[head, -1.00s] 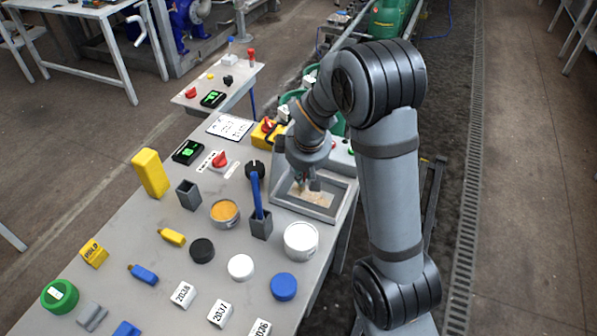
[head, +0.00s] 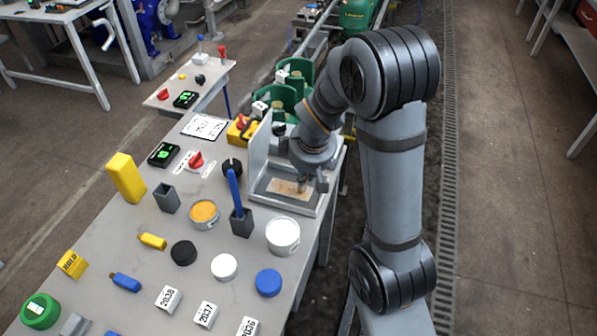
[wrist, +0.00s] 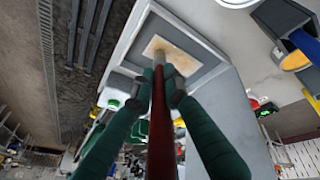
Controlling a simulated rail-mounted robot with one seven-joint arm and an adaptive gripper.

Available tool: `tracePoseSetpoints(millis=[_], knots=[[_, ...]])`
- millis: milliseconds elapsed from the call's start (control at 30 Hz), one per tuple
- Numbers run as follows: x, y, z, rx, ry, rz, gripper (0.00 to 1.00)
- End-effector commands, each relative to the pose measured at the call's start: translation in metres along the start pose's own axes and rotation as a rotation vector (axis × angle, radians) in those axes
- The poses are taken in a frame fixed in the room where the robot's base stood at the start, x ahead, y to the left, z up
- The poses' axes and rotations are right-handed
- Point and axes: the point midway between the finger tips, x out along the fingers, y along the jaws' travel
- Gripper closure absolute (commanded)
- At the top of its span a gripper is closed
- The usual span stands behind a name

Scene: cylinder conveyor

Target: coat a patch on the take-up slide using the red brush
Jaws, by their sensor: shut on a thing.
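The red brush (wrist: 161,135) is upright in my gripper, its tip end at a tan patch (wrist: 182,60) in the wrist view. My gripper (wrist: 158,85) has its two green fingers closed around the brush. The patch also shows in the head view (head: 286,189), lying inside a grey square frame (head: 262,188), which I take to be the take-up slide. My gripper (head: 305,184) is low over the right part of the patch. Whether the bristles touch the surface is hard to tell, and the brush is mostly hidden by my gripper in the head view.
A blue brush (head: 233,188) stands in a grey holder (head: 241,224) left of the frame. An orange-filled tin (head: 203,213) and a white tub (head: 282,236) stand nearby. A grey upright panel (head: 259,150) rises behind the frame. Several lids and number blocks cover the near table.

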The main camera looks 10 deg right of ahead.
Motion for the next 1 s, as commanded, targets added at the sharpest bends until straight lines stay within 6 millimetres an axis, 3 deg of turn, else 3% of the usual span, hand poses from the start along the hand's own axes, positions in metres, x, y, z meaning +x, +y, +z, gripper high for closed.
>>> tracePoseSetpoints(millis=[533, 767, 1000], knots=[[-0.004, 0.008, 0.031, 0.0, 0.001, 0.0, 1.0], [-0.002, 0.006, 0.024, -0.002, 0.001, 0.0, 1.0], [0.003, -0.001, 0.005, -0.002, 0.0, -0.002, 1.0]])
